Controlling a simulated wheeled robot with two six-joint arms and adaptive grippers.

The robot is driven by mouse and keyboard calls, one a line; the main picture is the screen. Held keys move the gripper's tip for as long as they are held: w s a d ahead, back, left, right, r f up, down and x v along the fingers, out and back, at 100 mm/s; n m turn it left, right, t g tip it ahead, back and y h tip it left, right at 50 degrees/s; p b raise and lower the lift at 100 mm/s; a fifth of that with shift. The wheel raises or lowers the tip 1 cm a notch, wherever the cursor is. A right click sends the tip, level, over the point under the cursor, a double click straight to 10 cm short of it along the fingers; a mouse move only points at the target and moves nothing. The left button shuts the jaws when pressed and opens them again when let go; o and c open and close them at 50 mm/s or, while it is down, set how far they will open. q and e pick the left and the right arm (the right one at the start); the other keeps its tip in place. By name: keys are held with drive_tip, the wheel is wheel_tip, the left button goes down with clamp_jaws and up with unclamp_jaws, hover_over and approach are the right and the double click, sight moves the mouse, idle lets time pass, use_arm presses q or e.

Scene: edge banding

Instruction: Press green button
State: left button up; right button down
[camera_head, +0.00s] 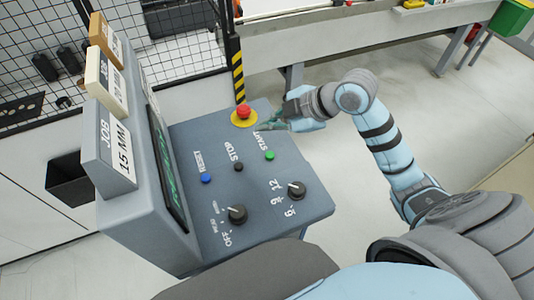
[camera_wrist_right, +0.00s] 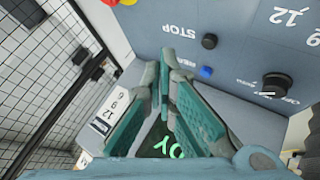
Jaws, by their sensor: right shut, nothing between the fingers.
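The green button (camera_head: 270,155) sits on the grey sloped control panel (camera_head: 225,180), below the START label. My left gripper is not in view.
The red emergency stop (camera_head: 244,111) stands on a yellow disc beside the gripper. The panel also bears a black STOP button (camera_head: 239,167), a blue RESET button (camera_head: 206,178) and two black knobs (camera_head: 237,213). A raised screen housing (camera_head: 135,160) borders the left side.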

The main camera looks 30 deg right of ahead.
drive_tip(key=b, duration=0.5)
hover_over(269, 157)
wheel_tip(269, 157, down, 7)
drive_tip(key=shift+f+b, duration=0.3)
drive_tip(key=shift+f, duration=0.45)
idle(0.5)
drive_tip(key=shift+f, duration=0.35)
